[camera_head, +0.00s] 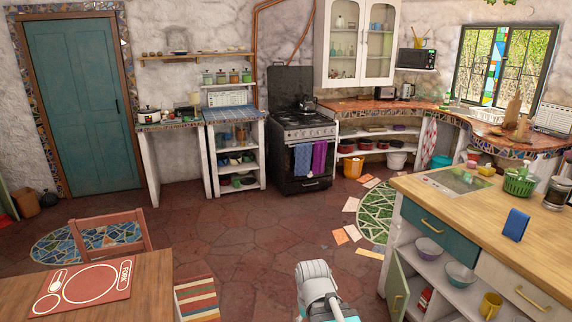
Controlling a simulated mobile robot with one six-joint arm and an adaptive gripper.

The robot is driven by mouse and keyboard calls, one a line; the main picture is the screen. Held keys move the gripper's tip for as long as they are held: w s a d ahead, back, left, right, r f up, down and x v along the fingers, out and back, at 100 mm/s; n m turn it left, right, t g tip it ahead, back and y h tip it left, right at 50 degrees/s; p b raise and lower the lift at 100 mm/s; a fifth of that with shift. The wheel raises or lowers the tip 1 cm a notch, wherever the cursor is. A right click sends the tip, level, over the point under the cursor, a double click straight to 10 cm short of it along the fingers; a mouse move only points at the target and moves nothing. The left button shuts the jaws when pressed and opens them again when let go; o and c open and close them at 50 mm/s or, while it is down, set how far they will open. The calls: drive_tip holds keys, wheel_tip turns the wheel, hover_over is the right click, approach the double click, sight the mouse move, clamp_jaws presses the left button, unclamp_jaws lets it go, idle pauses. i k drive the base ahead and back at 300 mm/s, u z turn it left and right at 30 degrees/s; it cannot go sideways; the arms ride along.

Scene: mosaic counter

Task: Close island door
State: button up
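The kitchen island (505,203) with a wooden top stands at the right. Its green door (397,284) is at the lower left of the island front and stands open, swung outward, with a brass handle (397,301) on it. The open shelf space beside the door shows bowls and a yellow mug. Part of my arm shows at the bottom centre, left of the door and apart from it in the picture. My gripper's fingers are not visible.
A teal drawer (440,230) is above the open shelf, and a white drawer (525,288) is to its right. A wooden table (150,285) and a chair (108,232) stand at the lower left. The tiled floor (255,235) between table and island is mostly clear, with scattered papers (345,234).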

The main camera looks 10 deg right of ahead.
sight(398, 292)
drive_tip(key=z, duration=0.35)
drive_tip(key=i, duration=0.55)
drive_tip(key=z, duration=0.7)
drive_tip(key=i, duration=1.05)
drive_tip(key=k, duration=0.95)
drive_tip(key=z, duration=0.1)
